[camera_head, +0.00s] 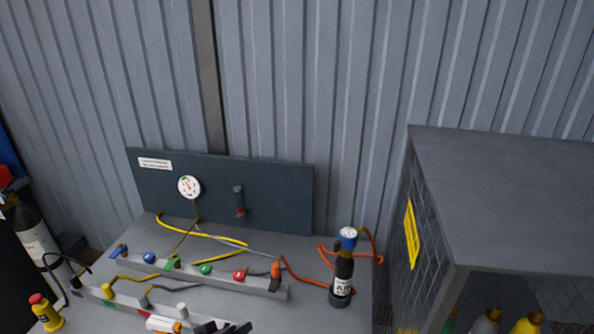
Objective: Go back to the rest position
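Dark angular pieces (222,328) show at the bottom edge, left of centre, in front of the manifold rails. They may be the tips of my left gripper, but they are cut off by the frame, so I cannot tell whether it is open or shut. No part of my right gripper is seen. The grey workbench (335,318) stands below me. On it a small black cylinder with a blue top and a gauge (343,270) stands upright at the right, with an orange hose (305,276) beside it.
Two grey rails (205,272) with coloured knobs lie across the bench. A dark panel (285,195) with a gauge (189,187) stands behind. A mesh cabinet (500,200) is close on the right.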

